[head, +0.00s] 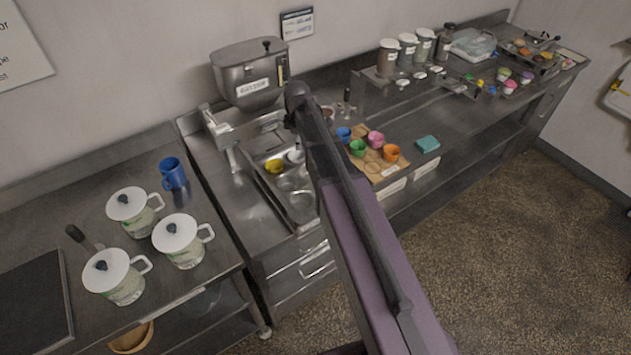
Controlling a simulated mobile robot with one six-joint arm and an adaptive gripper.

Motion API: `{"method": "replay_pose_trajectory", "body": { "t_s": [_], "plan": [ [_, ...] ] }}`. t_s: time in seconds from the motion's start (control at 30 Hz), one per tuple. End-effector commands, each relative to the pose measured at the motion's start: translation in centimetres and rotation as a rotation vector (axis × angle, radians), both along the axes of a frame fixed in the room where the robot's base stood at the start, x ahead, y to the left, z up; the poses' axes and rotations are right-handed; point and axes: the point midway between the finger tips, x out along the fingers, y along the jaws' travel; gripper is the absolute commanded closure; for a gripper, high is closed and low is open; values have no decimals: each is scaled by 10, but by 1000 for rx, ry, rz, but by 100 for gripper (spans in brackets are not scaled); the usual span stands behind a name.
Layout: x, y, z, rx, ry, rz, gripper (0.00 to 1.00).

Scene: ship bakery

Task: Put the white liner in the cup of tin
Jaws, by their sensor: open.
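A grey metal tin (292,183) with several round cups lies on the steel counter, left of my arm. A yellow liner (274,166) sits in one of its cups. A small whitish shape (295,155) shows at the tin's far right, partly behind my arm; I cannot tell whether it is the white liner. Blue (344,134), green (357,148), pink (376,138) and orange (391,152) liners stand on a brown sheet (366,171) right of my arm. My arm crosses the middle of the view and hides part of the counter; my gripper does not show.
A steel hopper (247,88) stands behind the tin. Lidded white jugs (180,243) and a blue mug (172,174) stand on the left table. Canisters (388,60) and a teal block (428,144) are on the right counter.

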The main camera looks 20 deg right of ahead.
Motion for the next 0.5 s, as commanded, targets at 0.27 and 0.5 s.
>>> {"method": "replay_pose_trajectory", "body": {
  "t_s": [0.27, 0.5],
  "plan": [
    [-81, -3, -1, 42, 35, -400, 57],
    [-149, -4, -1, 67, 67, -787, 57]
  ]
}}
